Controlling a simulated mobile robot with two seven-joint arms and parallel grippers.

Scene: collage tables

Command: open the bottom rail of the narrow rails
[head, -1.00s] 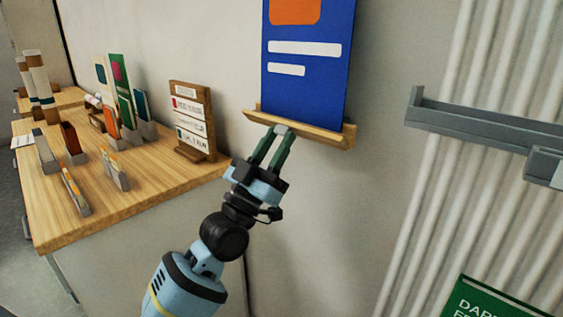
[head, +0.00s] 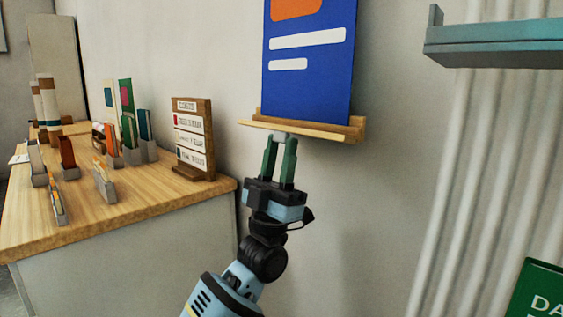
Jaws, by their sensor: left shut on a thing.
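A wooden rail (head: 357,128) on the wall runs under the bottom edge of a blue poster (head: 310,85) with an orange patch and white bars. A pale front strip (head: 300,131) of the rail stands out from its darker back part. My left gripper (head: 283,136) reaches up from below, its green fingertips at this strip, left of the rail's middle. It is shut on the strip; the fingertips partly hide the contact. My right gripper is not in view.
A wooden table (head: 140,204) with upright cards in grey holders and a wooden sign stand (head: 193,140) is at left. A grey-blue wall rail (head: 500,45) is at upper right, before white vertical pipes (head: 450,200). A green sign (head: 540,290) is at lower right.

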